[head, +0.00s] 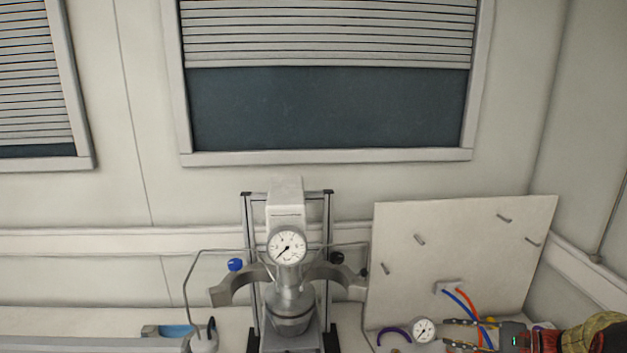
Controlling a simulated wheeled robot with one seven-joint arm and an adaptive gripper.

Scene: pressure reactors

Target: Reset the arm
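My gripper (446,331) is at the lower right of the head view, at the end of my arm, which comes in from the right edge. Its two dark fingers with yellow marks point left and are spread apart, with no object seen between their tips. A small round white gauge (423,330) shows just left of the fingertips. I cannot tell whether they touch it. The pressure reactor (291,303), a grey metal vessel with a dial gauge (286,247) on top, stands upright in its frame at the centre, well left of my gripper.
A pale upright panel (460,245) with several short pegs stands behind my gripper. Blue and red hoses (462,301) run down close to the fingers. Open clamp halves (238,284) flank the reactor. The space above is clear.

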